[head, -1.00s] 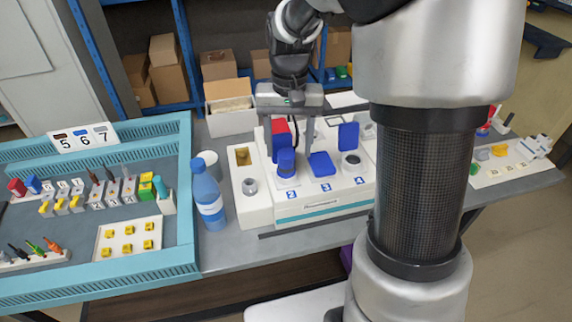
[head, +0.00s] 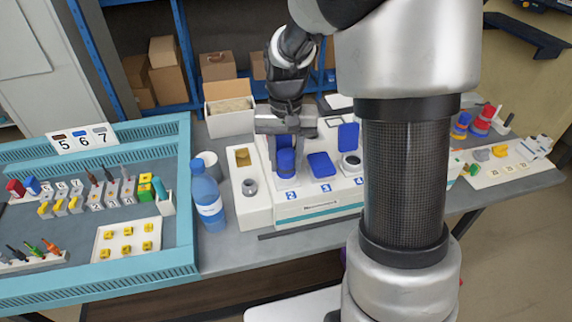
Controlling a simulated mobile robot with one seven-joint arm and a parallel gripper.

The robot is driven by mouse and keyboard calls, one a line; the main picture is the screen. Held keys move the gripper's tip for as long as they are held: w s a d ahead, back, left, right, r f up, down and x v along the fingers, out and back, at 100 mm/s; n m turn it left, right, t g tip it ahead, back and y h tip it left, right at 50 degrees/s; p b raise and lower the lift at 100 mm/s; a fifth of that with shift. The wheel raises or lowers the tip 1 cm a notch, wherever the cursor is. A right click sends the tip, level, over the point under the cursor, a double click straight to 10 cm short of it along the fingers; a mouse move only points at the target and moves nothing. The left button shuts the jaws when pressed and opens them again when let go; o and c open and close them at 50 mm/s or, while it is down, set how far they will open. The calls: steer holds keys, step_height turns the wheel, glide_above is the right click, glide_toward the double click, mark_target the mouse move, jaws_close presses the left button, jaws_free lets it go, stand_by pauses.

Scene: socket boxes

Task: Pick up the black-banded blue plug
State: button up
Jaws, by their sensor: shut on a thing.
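The black-banded blue plug (head: 286,161) stands upright in the socket marked 2 of the white socket box (head: 320,205). My gripper (head: 285,148) is over the plug from above and shut on its upper part. The fingertips are small and partly lost against the blue. The plug's lower end is hidden in the socket.
Blue lids (head: 320,164) stand open beside the plug, another farther back (head: 348,136). A blue bottle (head: 208,200) stands left of the box. A teal-rimmed tray (head: 184,190) with small parts fills the left. Red-and-blue plugs (head: 480,122) stand at the right.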

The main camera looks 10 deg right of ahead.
steer(key=shift+r, duration=0.1)
step_height(320, 180, up, 10)
steer(key=shift+f+p, duration=0.1)
steer(key=shift+p, duration=0.55)
